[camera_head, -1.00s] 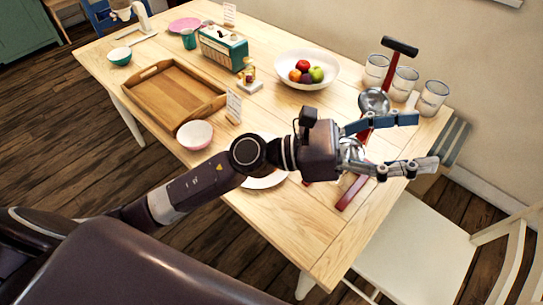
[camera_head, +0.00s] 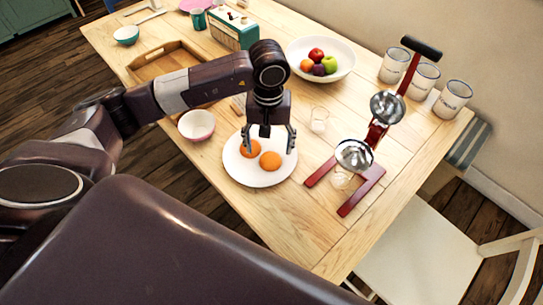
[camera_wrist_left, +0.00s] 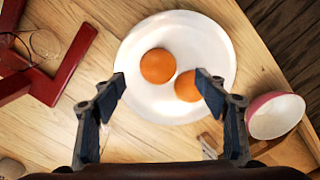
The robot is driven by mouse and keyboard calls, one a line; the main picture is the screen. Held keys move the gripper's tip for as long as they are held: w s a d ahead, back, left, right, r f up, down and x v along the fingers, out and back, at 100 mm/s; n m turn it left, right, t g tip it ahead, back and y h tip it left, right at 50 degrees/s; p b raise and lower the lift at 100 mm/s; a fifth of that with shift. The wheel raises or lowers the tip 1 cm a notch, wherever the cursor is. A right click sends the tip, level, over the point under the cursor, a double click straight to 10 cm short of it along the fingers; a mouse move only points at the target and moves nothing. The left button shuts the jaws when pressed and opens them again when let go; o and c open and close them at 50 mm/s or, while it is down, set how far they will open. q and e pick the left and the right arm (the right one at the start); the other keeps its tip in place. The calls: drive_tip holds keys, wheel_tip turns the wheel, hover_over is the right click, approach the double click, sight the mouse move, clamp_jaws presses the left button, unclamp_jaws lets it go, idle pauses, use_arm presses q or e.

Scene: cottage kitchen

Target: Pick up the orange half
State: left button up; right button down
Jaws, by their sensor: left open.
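Two orange halves sit close together on a white plate (camera_head: 234,172). One orange half (camera_head: 270,161) is at the front right, and the other orange half (camera_head: 249,150) is behind it to the left, partly covered by a finger. In the left wrist view they are the round orange halves (camera_wrist_left: 157,66) and (camera_wrist_left: 188,86) on the plate (camera_wrist_left: 215,45). My left gripper (camera_head: 269,145) points down over the plate with its fingers spread, empty. In the left wrist view the fingertips (camera_wrist_left: 160,84) frame the oranges from either side. Contact cannot be told. My right gripper is not in view.
A pink bowl (camera_head: 196,126) is close on the left. Behind are a fruit bowl (camera_head: 335,74), radio (camera_head: 233,32), wooden tray (camera_head: 150,65) and mugs (camera_head: 394,66).

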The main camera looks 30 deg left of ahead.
sight(270, 158)
use_arm(q)
drive_tip(key=shift+s+f, duration=0.1)
drive_tip(key=shift+f, duration=0.4)
wheel_tip(270, 158, down, 4)
drive_tip(key=shift+d+r+p, duration=0.1)
drive_tip(key=shift+r+p, duration=0.05)
drive_tip(key=shift+p, duration=0.7)
drive_tip(key=shift+w+f, duration=0.2)
drive_tip(key=shift+f, duration=0.4)
drive_tip(key=c, duration=0.8)
